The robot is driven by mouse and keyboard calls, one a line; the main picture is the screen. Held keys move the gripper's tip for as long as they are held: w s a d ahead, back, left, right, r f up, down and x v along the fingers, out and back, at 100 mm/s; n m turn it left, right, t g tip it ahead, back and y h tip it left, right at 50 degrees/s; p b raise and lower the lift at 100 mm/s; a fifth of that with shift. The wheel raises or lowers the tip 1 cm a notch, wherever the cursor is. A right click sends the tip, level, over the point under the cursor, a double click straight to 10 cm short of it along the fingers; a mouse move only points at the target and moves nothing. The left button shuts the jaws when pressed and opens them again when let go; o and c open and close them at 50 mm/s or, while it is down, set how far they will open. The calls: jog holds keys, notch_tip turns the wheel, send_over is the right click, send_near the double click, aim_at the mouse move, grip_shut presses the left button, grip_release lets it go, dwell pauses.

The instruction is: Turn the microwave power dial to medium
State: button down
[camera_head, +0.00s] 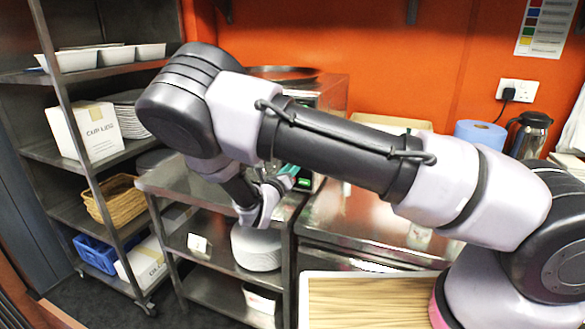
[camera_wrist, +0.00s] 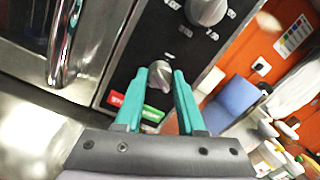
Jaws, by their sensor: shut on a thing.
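The microwave (camera_head: 332,92) stands at the back of the counter in the head view, mostly hidden behind my arm. In the wrist view its dark control panel (camera_wrist: 132,62) has two round grey dials, one above the other. The upper dial (camera_wrist: 207,9) has white numbers around it. My gripper (camera_wrist: 167,74) has its teal fingers shut on the lower dial (camera_wrist: 159,79), one on each side. The fingers cover part of that dial and its markings, so its setting cannot be read. In the head view my gripper (camera_head: 289,171) is at the microwave's front.
A red label (camera_wrist: 117,99) and a green label (camera_wrist: 152,114) sit below the lower dial. The microwave door handle (camera_wrist: 62,45) is to the left. A blue paper roll (camera_head: 480,134) and a steel flask (camera_head: 529,135) stand right of my arm. A shelf rack (camera_head: 70,110) is at left.

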jog(key=c, duration=0.5)
grip_release()
jog(key=v, duration=1.1)
jog(key=shift+f, duration=0.1)
jog(key=shift+w, duration=0.1)
jog(key=s+d+r+m+g, duration=0.1)
jog(key=d+r+m+g, duration=0.65)
jog(key=d+m, duration=0.4)
jog(key=s+d+r+m+g, duration=0.2)
jog(key=d+r+m+g, duration=0.5)
jog(key=d+m, duration=0.45)
jog(key=s+d+r+m+t+y, duration=0.1)
jog(key=s+d+r+m+y, duration=0.1)
jog(key=r+m, duration=0.4)
jog(key=s+d+r+m+t+y, duration=0.2)
jog(key=s+d+r+m+y, duration=0.1)
jog(key=s+r+m, duration=0.3)
jog(key=s+d+r+m+t+y, duration=0.1)
jog(key=s+d+r+m+y, duration=0.2)
jog(key=s+r+m+y, duration=0.1)
jog(key=shift+s+d+r+m+t, duration=0.1)
jog(key=shift+s+r+m+t, duration=0.05)
jog(key=shift+s+r+m, duration=0.45)
jog(key=shift+s+d+r+m+t, duration=0.1)
jog(key=shift+s+r+m, duration=0.25)
jog(key=shift+r, duration=0.45)
